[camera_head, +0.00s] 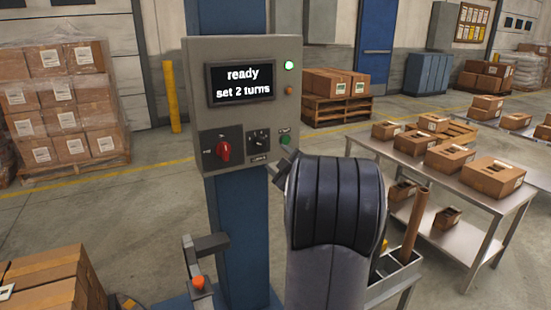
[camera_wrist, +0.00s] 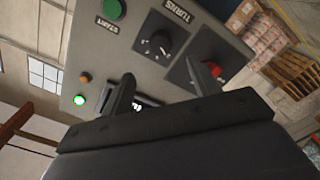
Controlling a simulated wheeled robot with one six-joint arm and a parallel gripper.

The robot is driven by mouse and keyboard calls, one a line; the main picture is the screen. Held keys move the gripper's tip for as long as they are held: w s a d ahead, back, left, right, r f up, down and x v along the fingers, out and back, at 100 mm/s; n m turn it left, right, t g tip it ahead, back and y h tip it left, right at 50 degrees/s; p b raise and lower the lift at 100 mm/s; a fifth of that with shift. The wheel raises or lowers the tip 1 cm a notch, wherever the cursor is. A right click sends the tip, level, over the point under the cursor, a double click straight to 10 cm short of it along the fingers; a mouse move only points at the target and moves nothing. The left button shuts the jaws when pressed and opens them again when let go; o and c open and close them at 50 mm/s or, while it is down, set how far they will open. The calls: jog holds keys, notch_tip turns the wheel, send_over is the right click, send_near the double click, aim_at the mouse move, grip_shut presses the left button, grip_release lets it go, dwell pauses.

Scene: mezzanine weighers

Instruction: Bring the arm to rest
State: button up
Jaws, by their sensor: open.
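A grey control box (camera_head: 195,90) is mounted on a blue post. Its screen (camera_head: 241,84) reads "ready" and "set 2 turns". A green lamp (camera_head: 289,65) is lit, with an unlit-looking amber lamp (camera_head: 290,90) below. Lower down are a red switch (camera_head: 223,150), a black turns knob (camera_head: 259,140) and a green button (camera_head: 285,139). My gripper (camera_wrist: 163,85) is open, its two fingers apart with nothing visible between them. It is close to the panel; contact cannot be told. In the head view my arm hides most of it.
A steel table (camera_head: 466,186) with several cartons stands at right. A grey bin (camera_head: 402,278) with a brown tube is behind my arm. Cartons (camera_head: 48,285) are at lower left, a wrapped pallet stack (camera_head: 60,110) at back left. Open floor (camera_head: 140,210) lies left of the post.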

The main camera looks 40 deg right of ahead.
aim_at(262, 145)
dwell(0.3)
jog(key=p+x, duration=0.1)
jog(key=x, duration=0.9)
jog(key=shift+w+d, duration=0.2)
jog(key=shift+w, duration=0.15)
jog(key=shift+s, duration=0.15)
jog(key=shift+w, duration=0.25)
jog(key=m+p, duration=0.3)
jog(key=shift+s+r, duration=0.15)
jog(key=shift+r, duration=0.1)
jog(key=m+p, duration=0.5)
jog(key=m, duration=0.1)
jog(key=shift+a+p, duration=0.1)
jog(key=shift+p, duration=0.2)
jog(key=shift+s+f+m, duration=0.1)
jog(key=shift+f+m, duration=0.05)
jog(key=shift+m, duration=0.15)
jog(key=b+v, duration=0.2)
jog(key=v, duration=0.8)
jog(key=shift+s+a, duration=0.15)
jog(key=shift+s, duration=0.1)
jog(key=shift+f, duration=0.1)
